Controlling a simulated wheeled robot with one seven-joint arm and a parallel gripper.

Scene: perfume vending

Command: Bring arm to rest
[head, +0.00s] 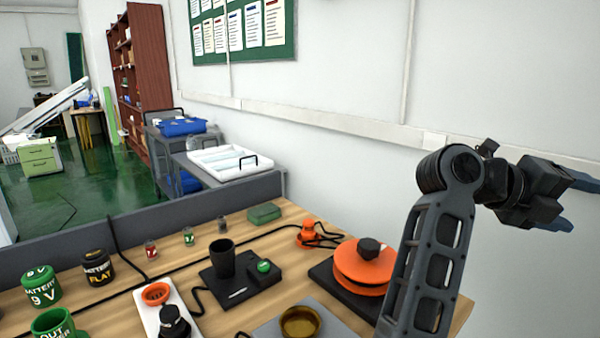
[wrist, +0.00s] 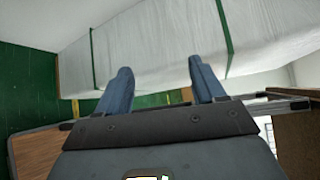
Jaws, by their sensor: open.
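My gripper (head: 568,202) is raised high at the right of the head view, in front of the white wall and above the table. Its two blue-grey fingers point to the right and stand apart, with nothing between them. In the wrist view the two fingers of my gripper (wrist: 160,82) are also spread and empty. My arm rises upright at the right side of the table (head: 200,238) and bends at the top toward the right.
On the table stand a black cup (head: 222,258) on a black base, an orange disc device (head: 364,264), a brass dish (head: 300,322), a green 9V container (head: 41,286) and a black battery container (head: 97,267). A grey cart (head: 175,150) stands behind. The space around my gripper looks clear.

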